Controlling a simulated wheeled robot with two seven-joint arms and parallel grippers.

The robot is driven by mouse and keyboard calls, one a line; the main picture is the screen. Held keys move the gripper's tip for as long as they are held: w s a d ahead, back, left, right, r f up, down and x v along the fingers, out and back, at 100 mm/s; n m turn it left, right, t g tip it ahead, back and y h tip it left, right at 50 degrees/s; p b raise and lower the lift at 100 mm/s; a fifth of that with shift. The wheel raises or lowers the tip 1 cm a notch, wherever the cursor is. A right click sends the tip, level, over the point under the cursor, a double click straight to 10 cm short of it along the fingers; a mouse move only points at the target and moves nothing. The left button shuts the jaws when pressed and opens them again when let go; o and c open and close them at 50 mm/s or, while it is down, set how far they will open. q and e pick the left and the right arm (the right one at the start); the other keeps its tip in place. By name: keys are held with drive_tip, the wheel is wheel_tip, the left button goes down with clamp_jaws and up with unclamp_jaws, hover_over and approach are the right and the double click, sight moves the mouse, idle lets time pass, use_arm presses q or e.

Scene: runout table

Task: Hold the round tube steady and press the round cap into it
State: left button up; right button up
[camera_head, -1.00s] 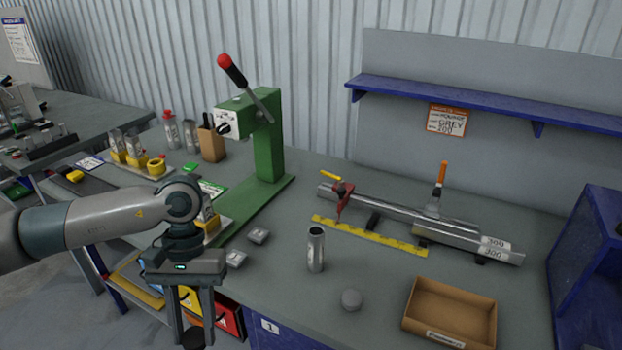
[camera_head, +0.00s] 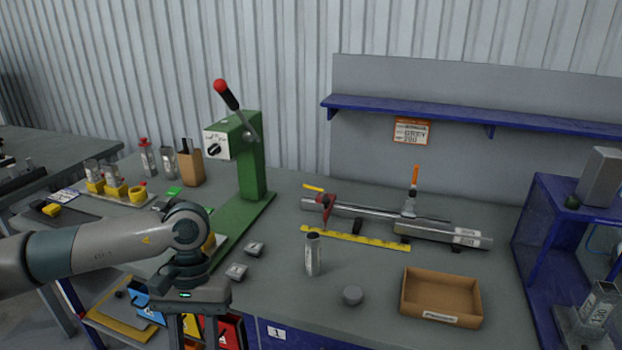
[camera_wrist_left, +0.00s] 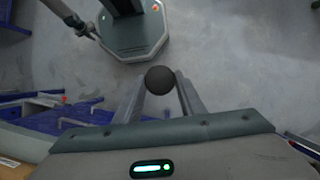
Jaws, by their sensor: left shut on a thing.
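A round metal tube (camera_head: 313,256) stands upright on the table, its open end up and nothing gripping it.
A yellow ruler (camera_head: 355,238) and a long metal bar fixture (camera_head: 440,232) lie behind the tube. An open cardboard box (camera_head: 441,297) is at right. Bare table surrounds the tube.

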use_arm(q)
drive_tip(key=shift+w+r, duration=0.1)
drive_tip(key=shift+w, duration=0.05)
drive_tip(key=w+d+r+n+t+h+p, duration=0.1)
drive_tip(key=w+d+r+n+t, duration=0.1)
drive_tip(key=w+d+r+n, duration=0.4)
drive_tip(key=w+d+r+n+t+h+p, duration=0.1)
drive_tip(key=w+d+r+n, duration=0.4)
drive_tip(key=w, duration=1.2)
drive_tip(key=w+d+r+n+t+h+p, duration=0.2)
drive_tip(key=w+d+r+n, duration=0.4)
drive_tip(key=w+n, duration=0.5)
drive_tip(key=shift+w+d+r+n+t+p, duration=0.3)
drive_tip(key=shift+d+n+t+p, duration=0.35)
drive_tip(key=shift+d, duration=0.6)
